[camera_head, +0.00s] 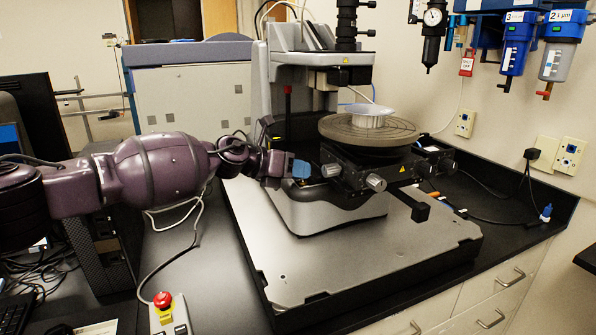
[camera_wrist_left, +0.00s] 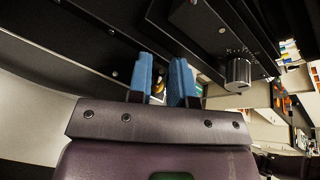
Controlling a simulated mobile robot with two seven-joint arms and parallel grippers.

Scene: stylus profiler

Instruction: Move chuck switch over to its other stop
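The dark stage (camera_head: 352,178) of the profiler carries a round chuck (camera_head: 368,130) with a pale ring-shaped piece on it. My left gripper (camera_head: 300,170) is at the left front side of the stage, its blue fingertips close to a silver knob (camera_head: 331,170). In the left wrist view the blue fingers (camera_wrist_left: 162,75) are apart with a narrow gap, pointing at the dark stage side. A small pale and yellow patch shows in the gap; I cannot tell what it is. I cannot clearly pick out the chuck switch or its position. My right gripper is not in view.
A second silver knob (camera_head: 376,183) sits on the stage front; a ribbed knob (camera_wrist_left: 238,72) shows right of the fingers in the left wrist view. A black block (camera_head: 420,211) juts out at the front right. The grey base plate (camera_head: 350,262) is clear in front.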

